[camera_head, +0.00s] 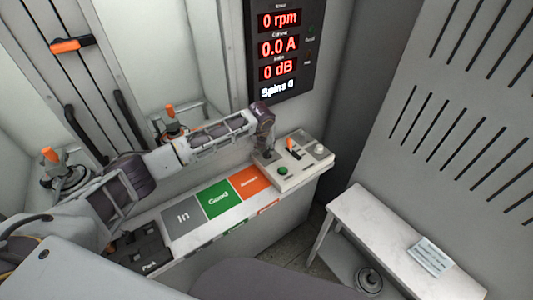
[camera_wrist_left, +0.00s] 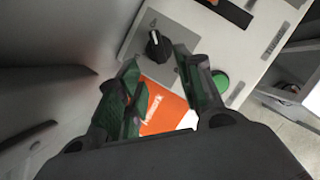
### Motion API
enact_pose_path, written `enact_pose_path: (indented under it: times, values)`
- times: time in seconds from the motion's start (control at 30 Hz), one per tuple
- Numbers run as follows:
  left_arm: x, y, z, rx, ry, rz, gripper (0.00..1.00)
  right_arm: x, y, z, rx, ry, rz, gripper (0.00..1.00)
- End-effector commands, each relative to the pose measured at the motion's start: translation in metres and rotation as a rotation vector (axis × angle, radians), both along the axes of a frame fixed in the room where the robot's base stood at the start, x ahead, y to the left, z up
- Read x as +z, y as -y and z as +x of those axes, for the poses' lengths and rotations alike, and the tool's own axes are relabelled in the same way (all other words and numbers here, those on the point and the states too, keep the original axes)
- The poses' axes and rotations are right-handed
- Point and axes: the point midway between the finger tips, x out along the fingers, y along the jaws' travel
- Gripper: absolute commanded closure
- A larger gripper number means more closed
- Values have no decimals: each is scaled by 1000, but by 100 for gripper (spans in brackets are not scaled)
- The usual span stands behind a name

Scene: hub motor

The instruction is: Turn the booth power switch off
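The control box (camera_head: 294,181) sits at the right end of the bench. In the left wrist view it carries a black rotary knob (camera_wrist_left: 156,46) with a white pointer line on a grey plate, a green button (camera_wrist_left: 219,82) and part of an orange piece (camera_wrist_left: 232,12). In the head view the green button (camera_head: 282,170) and an orange lever (camera_head: 292,144) show. I cannot read which control is the power switch. My left gripper (camera_wrist_left: 157,62) is open and points down at the knob, with a finger on either side and no clear contact. My right gripper is not in view.
A display (camera_head: 279,48) above reads 0 rpm, 0.0 A, 0 dB, Spins 0. Grey "In", green "Good" (camera_head: 218,197) and orange (camera_head: 252,182) zones line the bench, bare. A white side table (camera_head: 385,230) stands right. Orange-topped fixtures (camera_head: 170,118) stand behind my arm.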

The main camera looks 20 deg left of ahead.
Motion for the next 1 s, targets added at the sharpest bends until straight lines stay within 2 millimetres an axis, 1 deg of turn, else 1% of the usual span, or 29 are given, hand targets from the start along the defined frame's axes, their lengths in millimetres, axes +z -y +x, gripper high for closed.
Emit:
enact_pose_path:
  times: [0.13, 0.4, 0.6, 0.8, 1.0]
  values:
    - [-16, 0, 6, 0, -2, 1, 63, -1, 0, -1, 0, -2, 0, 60]
    - [-40, -2, 16, 0, -1, 1, 63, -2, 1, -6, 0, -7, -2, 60]
    - [-55, -2, 22, -1, 0, 0, 63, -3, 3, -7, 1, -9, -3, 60]
    - [-63, -3, 26, -1, 0, 0, 63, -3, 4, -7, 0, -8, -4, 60]
    - [-65, -3, 27, -1, 0, 0, 63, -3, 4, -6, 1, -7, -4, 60]
